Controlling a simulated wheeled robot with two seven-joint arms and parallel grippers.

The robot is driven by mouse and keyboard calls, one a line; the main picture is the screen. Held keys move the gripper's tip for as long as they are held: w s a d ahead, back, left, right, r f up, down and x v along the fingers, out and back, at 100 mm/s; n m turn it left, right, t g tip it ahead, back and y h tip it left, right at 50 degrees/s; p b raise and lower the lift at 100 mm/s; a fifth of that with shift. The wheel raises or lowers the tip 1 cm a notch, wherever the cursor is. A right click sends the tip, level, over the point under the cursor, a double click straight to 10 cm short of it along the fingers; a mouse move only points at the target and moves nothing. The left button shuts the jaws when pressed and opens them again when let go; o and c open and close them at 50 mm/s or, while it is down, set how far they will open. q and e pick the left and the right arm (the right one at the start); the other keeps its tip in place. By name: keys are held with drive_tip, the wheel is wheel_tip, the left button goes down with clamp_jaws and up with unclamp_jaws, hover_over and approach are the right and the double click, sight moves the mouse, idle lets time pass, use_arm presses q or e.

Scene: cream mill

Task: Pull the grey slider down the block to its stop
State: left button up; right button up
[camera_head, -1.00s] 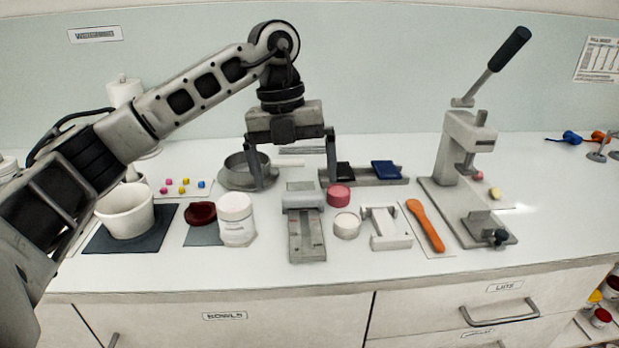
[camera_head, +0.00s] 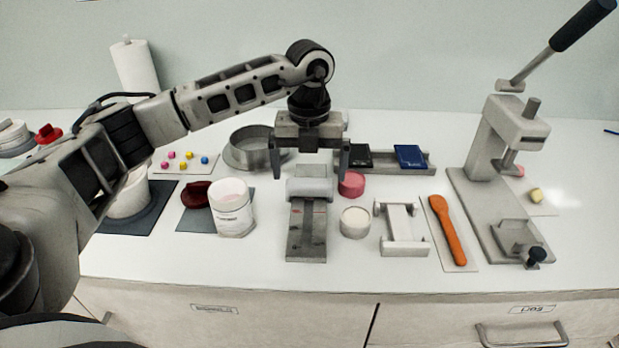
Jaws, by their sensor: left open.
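The grey slider (camera_head: 310,184) sits at the far, upper end of the grey block (camera_head: 306,237), which lies on the white counter with its bare track toward me. My left gripper (camera_head: 309,174) points down over the slider's far end. Its jaws are open, with one finger to the left of the slider and one to the right. I cannot tell whether either finger touches it. My right gripper is out of view.
A pink puck (camera_head: 351,184) and a cream jar (camera_head: 355,222) stand close to the right of the block. A white jar (camera_head: 233,210) is to the left and a metal ring (camera_head: 249,152) behind left. The counter in front of the block is clear.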

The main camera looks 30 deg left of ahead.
sight(309, 181)
use_arm(q)
wheel_tip(309, 181, down, 2)
drive_tip(key=shift+f, duration=0.75)
